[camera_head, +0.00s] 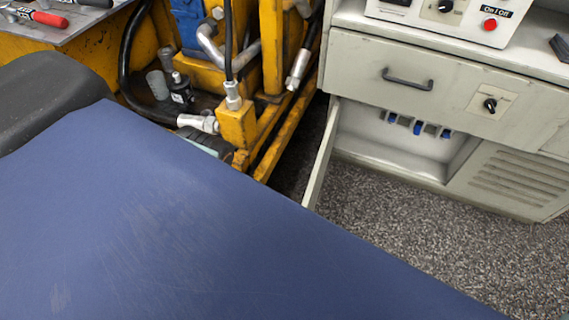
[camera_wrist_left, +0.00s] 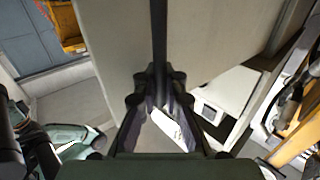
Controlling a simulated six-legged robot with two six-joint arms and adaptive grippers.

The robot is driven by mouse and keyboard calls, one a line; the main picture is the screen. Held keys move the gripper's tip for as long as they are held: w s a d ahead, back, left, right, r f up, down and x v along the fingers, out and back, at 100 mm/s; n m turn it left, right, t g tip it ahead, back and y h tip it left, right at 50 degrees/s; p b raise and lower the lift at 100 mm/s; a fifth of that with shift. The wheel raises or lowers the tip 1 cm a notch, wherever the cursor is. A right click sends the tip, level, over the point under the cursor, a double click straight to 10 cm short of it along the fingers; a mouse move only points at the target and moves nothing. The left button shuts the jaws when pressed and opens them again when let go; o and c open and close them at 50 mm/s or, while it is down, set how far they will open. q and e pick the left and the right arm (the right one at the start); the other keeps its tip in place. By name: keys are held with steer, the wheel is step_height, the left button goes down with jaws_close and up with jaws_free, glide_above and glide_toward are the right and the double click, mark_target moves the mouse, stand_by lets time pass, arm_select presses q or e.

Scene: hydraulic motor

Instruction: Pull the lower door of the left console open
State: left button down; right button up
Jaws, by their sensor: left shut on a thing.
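The beige left console (camera_head: 440,80) stands at the upper right of the head view. Its lower door (camera_head: 322,160) is swung open and shows almost edge-on, opening up a compartment (camera_head: 385,135). In the left wrist view a pale panel (camera_wrist_left: 215,35), apparently the door, fills the upper middle, with a dark bar-like handle (camera_wrist_left: 158,30) running down it. My left gripper (camera_wrist_left: 159,80) is shut on this handle. It is hidden in the head view behind my large blue body panel. My right gripper shows in neither view.
A yellow hydraulic frame (camera_head: 240,125) with hoses and fittings stands close to the left of the door. A drawer with a dark handle (camera_head: 407,80) is above the compartment. Grey speckled floor (camera_head: 420,225) is clear in front of the console.

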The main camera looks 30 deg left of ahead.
arm_select(q)
steer(key=shift+s+f, duration=0.15)
steer(key=shift+s, duration=0.25)
steer(key=shift+d, duration=0.1)
steer(key=c, duration=1.5)
jaws_free()
steer(key=shift+c, duration=0.2)
steer(key=shift+o, duration=0.5)
steer(key=shift+w, duration=0.2)
steer(key=v, duration=0.8)
